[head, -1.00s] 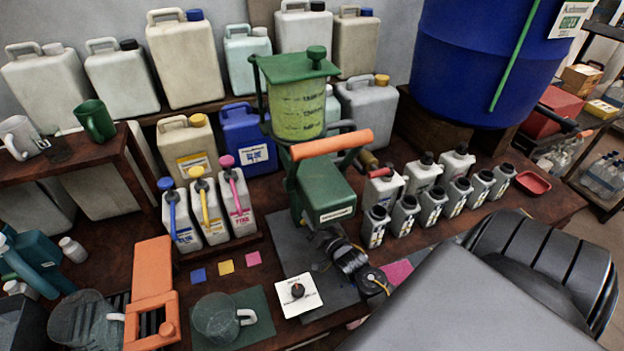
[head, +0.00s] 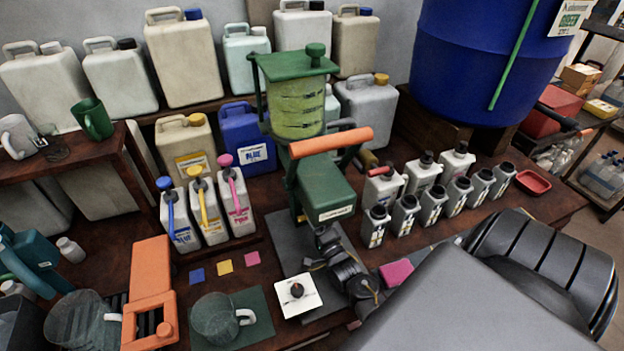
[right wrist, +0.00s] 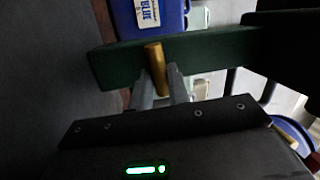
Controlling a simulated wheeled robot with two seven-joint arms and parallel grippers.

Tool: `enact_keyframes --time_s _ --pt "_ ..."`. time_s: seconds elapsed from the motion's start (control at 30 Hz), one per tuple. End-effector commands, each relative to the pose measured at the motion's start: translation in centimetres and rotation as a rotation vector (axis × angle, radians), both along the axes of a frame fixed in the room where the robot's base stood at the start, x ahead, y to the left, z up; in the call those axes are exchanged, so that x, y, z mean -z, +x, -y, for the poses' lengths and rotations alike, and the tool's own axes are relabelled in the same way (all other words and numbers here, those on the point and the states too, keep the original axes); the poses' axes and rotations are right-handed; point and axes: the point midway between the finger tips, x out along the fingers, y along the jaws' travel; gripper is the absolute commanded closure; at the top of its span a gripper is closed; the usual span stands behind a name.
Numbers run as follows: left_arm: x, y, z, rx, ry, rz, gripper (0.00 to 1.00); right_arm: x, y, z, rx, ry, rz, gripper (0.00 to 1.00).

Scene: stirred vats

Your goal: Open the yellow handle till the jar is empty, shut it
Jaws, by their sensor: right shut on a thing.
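The clear jar (head: 298,110) with a green lid stands at the middle back and holds yellow-green liquid. Below and in front of it is a green housing (head: 325,190) with an orange bar on top. The yellow handle, a short brass-yellow stub (right wrist: 154,62), shows in the right wrist view against a green beam. My right gripper (right wrist: 162,95) is shut on it with two grey fingers. In the head view this gripper (head: 325,238) is at the housing's front, and the handle is hidden there. My left gripper is not in view.
Bottles with blue, yellow and pink spouts (head: 203,210) stand left. Several small grey bottles (head: 432,205) stand right. A large blue barrel (head: 480,70) is behind.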

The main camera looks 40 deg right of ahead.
Motion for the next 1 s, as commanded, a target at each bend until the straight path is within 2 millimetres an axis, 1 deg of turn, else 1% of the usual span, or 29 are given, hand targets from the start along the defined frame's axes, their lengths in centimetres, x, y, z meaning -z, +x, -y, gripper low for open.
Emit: enact_keyframes --time_s 0.1,0.3,0.8,0.83,0.9,1.0 --pt "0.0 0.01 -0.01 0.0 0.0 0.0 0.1 0.08 0.03 -0.02 0.0 0.051 0.016 1.0" --pt "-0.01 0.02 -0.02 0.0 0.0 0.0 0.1 0.1 0.03 -0.06 0.0 0.099 0.034 1.0" --pt "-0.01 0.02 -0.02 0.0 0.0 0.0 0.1 0.1 0.01 -0.02 0.0 0.115 0.04 1.0" --pt "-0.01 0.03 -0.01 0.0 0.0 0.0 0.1 0.1 0.01 -0.02 0.0 0.115 0.04 0.81" --pt "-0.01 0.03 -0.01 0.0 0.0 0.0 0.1 0.09 0.02 -0.02 0.0 0.115 0.04 0.72" --pt "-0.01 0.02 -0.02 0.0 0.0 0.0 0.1 0.1 0.01 -0.02 0.001 0.114 0.039 0.61"
